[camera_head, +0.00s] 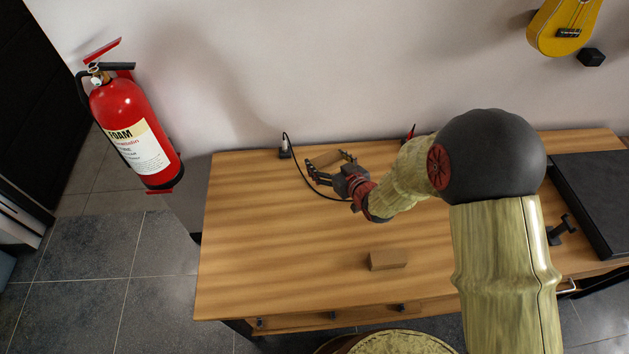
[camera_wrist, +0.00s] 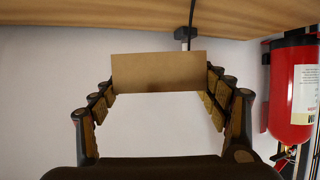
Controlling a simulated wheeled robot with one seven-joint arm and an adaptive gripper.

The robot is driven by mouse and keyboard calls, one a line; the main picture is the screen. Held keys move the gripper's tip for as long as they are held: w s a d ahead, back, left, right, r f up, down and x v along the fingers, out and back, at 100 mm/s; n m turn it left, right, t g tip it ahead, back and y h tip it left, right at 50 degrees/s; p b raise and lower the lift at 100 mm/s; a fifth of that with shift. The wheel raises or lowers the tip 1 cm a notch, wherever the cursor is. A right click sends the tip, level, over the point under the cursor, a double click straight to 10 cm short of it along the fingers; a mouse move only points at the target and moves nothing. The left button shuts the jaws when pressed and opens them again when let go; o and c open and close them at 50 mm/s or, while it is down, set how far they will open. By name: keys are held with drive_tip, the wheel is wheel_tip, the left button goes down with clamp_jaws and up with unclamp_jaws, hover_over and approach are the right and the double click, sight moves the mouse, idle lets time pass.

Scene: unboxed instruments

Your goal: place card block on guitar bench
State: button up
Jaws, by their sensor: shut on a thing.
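My gripper (camera_head: 331,166) is over the back left part of the wooden bench (camera_head: 260,230), close to the wall. It is shut on a flat brown card block (camera_head: 327,159). In the wrist view, the card block (camera_wrist: 158,72) spans between the two fingertips (camera_wrist: 160,82), held at both ends. Whether the block touches the bench top is hard to tell. A second brown block (camera_head: 388,260) lies on the bench nearer its front edge, apart from my gripper.
A black cable with a small dark device (camera_head: 285,152) stands at the bench's back edge beside my gripper. A red fire extinguisher (camera_head: 133,130) is left of the bench. A black case (camera_head: 597,200) lies at right. A yellow ukulele (camera_head: 563,27) hangs above. The bench's left front is clear.

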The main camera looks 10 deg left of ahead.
drive_tip(key=b, duration=0.1)
hover_over(314, 182)
drive_tip(key=f, duration=0.4)
drive_tip(key=shift+s+d+f, duration=0.1)
drive_tip(key=shift+d+f, duration=0.15)
drive_tip(key=shift+f, duration=0.05)
drive_tip(key=shift+a+f+b, duration=0.15)
drive_tip(key=shift+f+b, duration=0.45)
drive_tip(key=shift+f, duration=0.35)
drive_tip(key=shift+a+f+b, duration=0.15)
drive_tip(key=shift+f+b, duration=0.4)
drive_tip(key=shift+f, duration=0.35)
drive_tip(key=shift+f, duration=0.15)
drive_tip(key=o, duration=0.8)
drive_tip(key=shift+o, duration=0.4)
